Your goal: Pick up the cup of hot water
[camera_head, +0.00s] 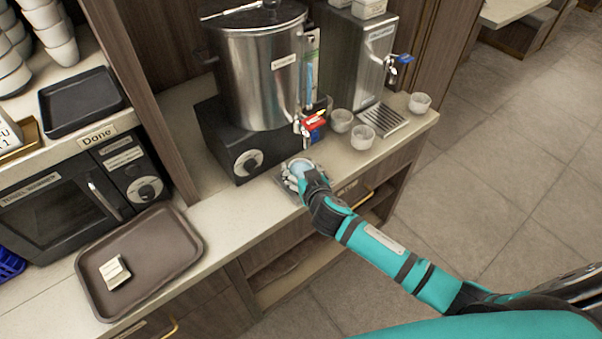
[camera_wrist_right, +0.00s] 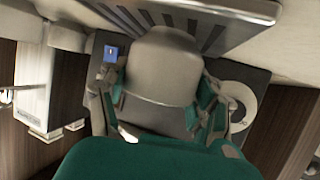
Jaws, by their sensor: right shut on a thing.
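My right gripper (camera_head: 301,178) reaches in from the lower right to the counter edge, in front of the steel boiler (camera_head: 262,75) with the red-handled tap (camera_head: 314,122). It is shut on a pale cup (camera_head: 297,166), which it mostly hides in the head view. In the right wrist view the same cup (camera_wrist_right: 160,62) sits between the two fingers of the gripper (camera_wrist_right: 158,98), above a slotted drip tray (camera_wrist_right: 190,28). The water inside the cup cannot be seen. My left gripper is not in view.
Several small white cups (camera_head: 362,137) stand on the counter (camera_head: 222,196) to the right of the boiler. A second dispenser (camera_head: 362,52) with a blue tap stands behind them.

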